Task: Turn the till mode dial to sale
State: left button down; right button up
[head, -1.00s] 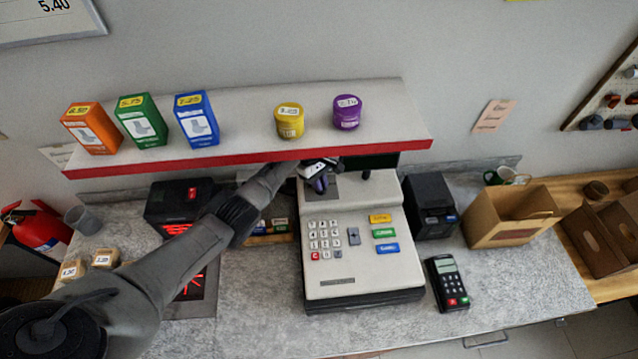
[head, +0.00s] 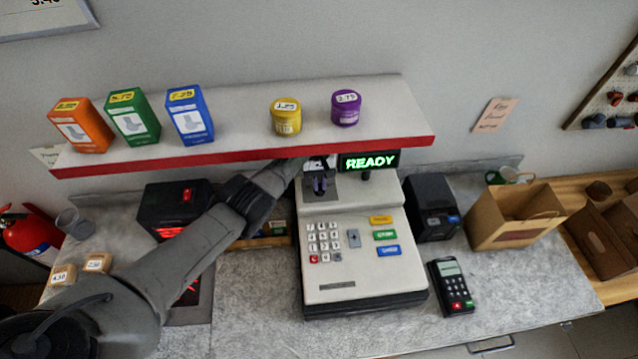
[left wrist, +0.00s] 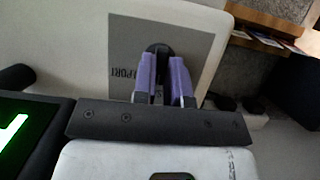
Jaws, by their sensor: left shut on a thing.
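The till (head: 365,262) stands on the counter, with its keypad and coloured keys facing me. Its display (head: 368,161) is lit and reads READY in green. The mode dial (left wrist: 158,48) is a dark round knob on a grey plate (left wrist: 195,40) with partly hidden lettering. My left gripper (head: 319,184) is at the upper left of the till. In the left wrist view its purple fingers (left wrist: 166,75) are shut on the dial, one on each side. Most of the dial and the mode it points at are hidden. My right gripper is not in view.
A shelf (head: 240,148) with a red front edge hangs just above my left arm, bearing boxes and two tubs.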

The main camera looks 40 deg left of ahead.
pick_arm(q)
jog(key=shift+s+f, duration=0.15)
jog(key=shift+f, duration=0.2)
jog(key=c, duration=1.4)
grip_release()
jog(key=shift+o, duration=1.2)
jog(key=shift+r, duration=0.2)
jog(key=shift+r, duration=0.1)
